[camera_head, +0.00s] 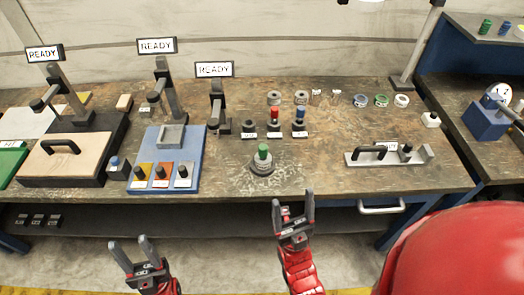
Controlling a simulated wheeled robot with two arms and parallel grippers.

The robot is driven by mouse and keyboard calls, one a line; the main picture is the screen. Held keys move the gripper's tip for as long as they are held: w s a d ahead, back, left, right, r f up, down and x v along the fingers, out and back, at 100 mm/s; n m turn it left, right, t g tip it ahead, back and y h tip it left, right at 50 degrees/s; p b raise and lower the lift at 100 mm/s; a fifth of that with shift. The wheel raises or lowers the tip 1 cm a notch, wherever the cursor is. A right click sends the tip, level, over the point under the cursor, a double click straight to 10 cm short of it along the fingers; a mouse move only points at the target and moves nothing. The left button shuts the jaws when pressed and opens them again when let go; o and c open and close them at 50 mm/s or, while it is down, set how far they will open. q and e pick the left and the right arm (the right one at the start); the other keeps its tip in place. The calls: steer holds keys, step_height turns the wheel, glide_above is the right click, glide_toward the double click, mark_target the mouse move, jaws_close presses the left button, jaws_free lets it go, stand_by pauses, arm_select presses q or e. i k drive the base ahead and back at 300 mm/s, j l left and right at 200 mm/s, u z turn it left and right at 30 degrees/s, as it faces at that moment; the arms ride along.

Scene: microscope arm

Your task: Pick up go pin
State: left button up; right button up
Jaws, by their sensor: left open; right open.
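A green-topped pin (263,152) stands upright in a round grey base (263,167) near the front middle of the workbench. A red-topped pin (274,115) and a blue-topped pin (299,115) stand in dark holders behind it. The small labels are too blurred to read, so I cannot tell for certain which is the go pin. My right gripper (293,203) is open and empty, in front of the bench edge, below and right of the green-topped pin. My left gripper (133,246) is open and empty, lower left, well apart from the pins.
Several small rings and READY signs (157,46) stand behind. The bench (325,165) is clear around the round base.

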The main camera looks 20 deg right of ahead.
mark_target(263, 148)
steer(key=i+j+z, duration=0.2)
steer(key=z, duration=0.15)
steer(key=i+j+z, duration=0.1)
steer(key=j+z, duration=0.3)
steer(key=i+j+z, duration=0.1)
steer(key=j+z, duration=0.25)
